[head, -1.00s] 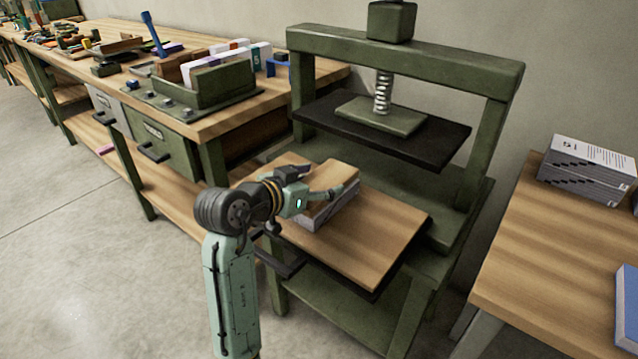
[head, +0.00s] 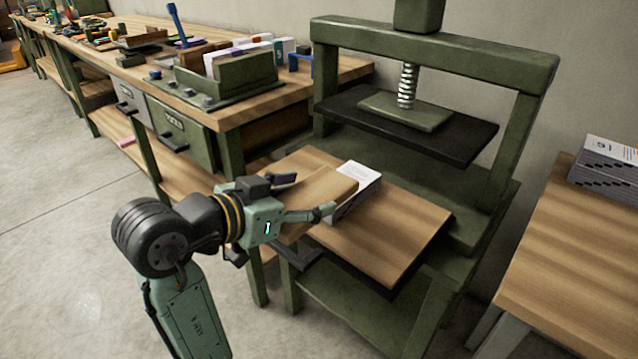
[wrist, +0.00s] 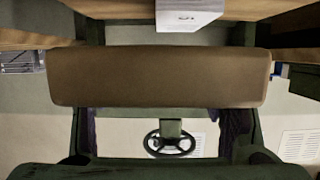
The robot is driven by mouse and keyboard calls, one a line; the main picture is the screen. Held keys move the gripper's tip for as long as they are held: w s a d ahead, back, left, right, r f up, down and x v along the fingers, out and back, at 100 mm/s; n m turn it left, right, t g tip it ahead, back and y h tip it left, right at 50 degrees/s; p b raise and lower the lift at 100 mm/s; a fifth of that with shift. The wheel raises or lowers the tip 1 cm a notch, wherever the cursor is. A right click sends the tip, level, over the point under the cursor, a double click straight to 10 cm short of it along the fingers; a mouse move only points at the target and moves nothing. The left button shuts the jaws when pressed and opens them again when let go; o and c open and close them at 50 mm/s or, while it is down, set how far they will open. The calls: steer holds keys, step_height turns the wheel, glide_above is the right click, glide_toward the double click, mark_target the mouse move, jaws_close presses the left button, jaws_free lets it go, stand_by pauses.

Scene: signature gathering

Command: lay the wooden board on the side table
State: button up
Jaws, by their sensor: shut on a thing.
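My gripper (head: 304,196) is shut on the small wooden board (head: 328,184), at the front left of the press. The board is tan and blocky, held just in front of a white paper block (head: 360,184) on the press bed. I cannot tell whether board and block still touch. In the wrist view the board (wrist: 160,77) spans the picture between the fingers, with the paper block (wrist: 188,14) beyond it. A wooden-topped table (head: 580,265) at the right looks like the side table.
The green press stands ahead, its dark platen (head: 405,125) raised above the wooden bed (head: 385,235). Printed stacks (head: 605,170) sit at the back of the right table; its visible front part is clear. A cluttered long workbench (head: 235,118) runs along the left.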

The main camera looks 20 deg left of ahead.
steer(key=shift+s+r, duration=0.1)
steer(key=shift+s, duration=0.85)
